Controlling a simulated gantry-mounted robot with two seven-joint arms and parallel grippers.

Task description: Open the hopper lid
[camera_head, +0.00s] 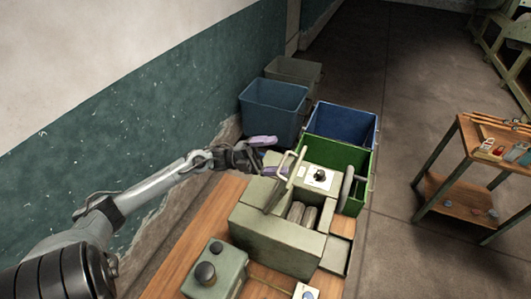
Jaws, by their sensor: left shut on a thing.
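A grey-green machine (273,240) stands on the wooden bench, with rollers (301,213) showing in its open top. What looks like the hopper lid (274,196) stands tilted up at the left of that opening, with a pale bar handle (300,157) beside it. My left gripper (270,157) reaches in from the left, its purple-tipped fingers at the lid's upper edge. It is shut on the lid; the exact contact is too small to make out. My right gripper is not in view.
A control box with a black knob (206,272) sits on the bench (176,266) in front. Blue bins (273,107) and a green bin (355,190) stand behind and beside the machine. A wooden cart (468,127) stands at right, with clear floor between.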

